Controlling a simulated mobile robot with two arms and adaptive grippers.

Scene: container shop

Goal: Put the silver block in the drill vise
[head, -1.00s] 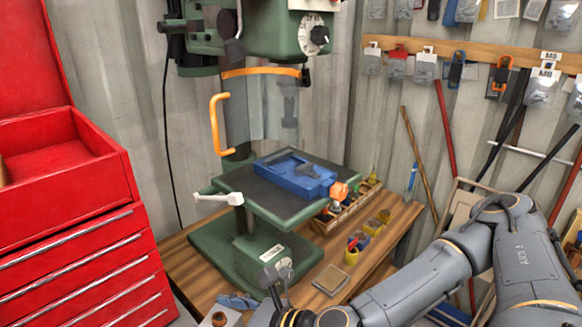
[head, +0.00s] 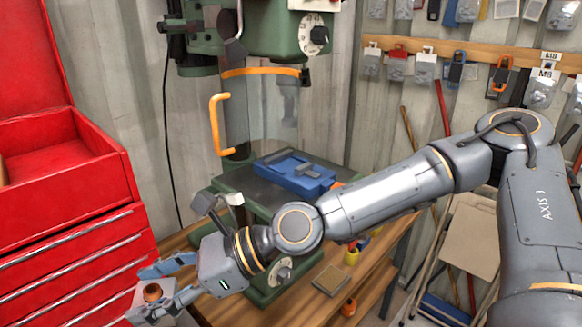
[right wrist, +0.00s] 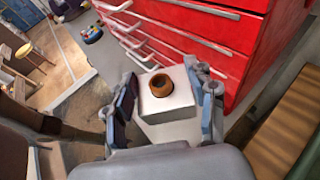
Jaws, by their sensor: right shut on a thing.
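In the right wrist view the block (right wrist: 168,105) sits between the two fingers of the gripper (right wrist: 163,92). The blue drill vise (head: 308,181) lies on the green drill press table, behind my right forearm and apart from the block. Part of the vise's right end is hidden by the arm. My left gripper is not in view.
A red drawer cabinet (head: 75,255) stands close to the gripper. The drill press has a clear guard with an orange handle (head: 217,122) above the vise. The wooden bench (head: 376,280) carries small containers and a flat brown square (head: 331,280).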

